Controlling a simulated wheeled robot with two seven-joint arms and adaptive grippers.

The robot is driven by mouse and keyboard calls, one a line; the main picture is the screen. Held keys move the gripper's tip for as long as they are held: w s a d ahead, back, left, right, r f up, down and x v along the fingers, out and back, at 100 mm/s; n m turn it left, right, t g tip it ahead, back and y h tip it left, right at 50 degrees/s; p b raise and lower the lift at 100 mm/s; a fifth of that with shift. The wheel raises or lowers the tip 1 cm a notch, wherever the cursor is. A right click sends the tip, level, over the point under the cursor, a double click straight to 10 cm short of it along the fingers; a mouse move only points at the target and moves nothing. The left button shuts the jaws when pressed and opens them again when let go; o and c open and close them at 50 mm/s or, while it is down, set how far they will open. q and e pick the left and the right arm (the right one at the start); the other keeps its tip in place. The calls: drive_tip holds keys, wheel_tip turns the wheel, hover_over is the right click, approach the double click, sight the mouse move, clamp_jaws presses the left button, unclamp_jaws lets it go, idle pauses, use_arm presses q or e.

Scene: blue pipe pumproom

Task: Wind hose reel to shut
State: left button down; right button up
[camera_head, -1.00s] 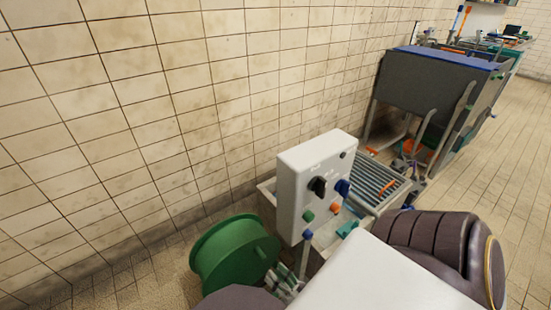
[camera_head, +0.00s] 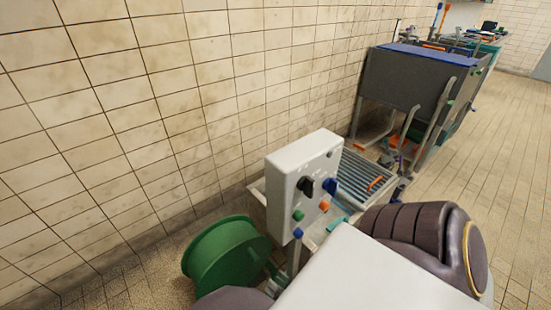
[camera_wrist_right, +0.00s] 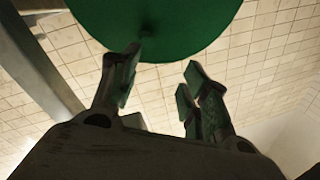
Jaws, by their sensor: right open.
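The green hose reel (camera_head: 222,255) stands on the floor by the tiled wall, at the lower middle of the head view. In the right wrist view its round green face (camera_wrist_right: 155,22) fills the top. My right gripper (camera_wrist_right: 160,75) is open there, its two fingers apart with nothing between them, reaching toward the lower rim of the green face. I cannot tell whether a finger touches it. In the head view the right gripper (camera_head: 268,277) is small and partly hidden beside the reel's right side. The reel's crank is not clearly visible. My left gripper does not show.
A white control box (camera_head: 302,180) with coloured knobs stands just right of the reel on a post (camera_head: 295,258). Behind it is a slatted grate (camera_head: 365,182). A grey tank (camera_head: 415,85) stands farther back. Open tiled floor lies to the right.

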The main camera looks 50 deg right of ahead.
drive_tip(key=shift+s+a, duration=0.2)
drive_tip(key=shift+s, duration=0.85)
drive_tip(key=shift+p, duration=0.35)
drive_tip(key=shift+c, duration=0.4)
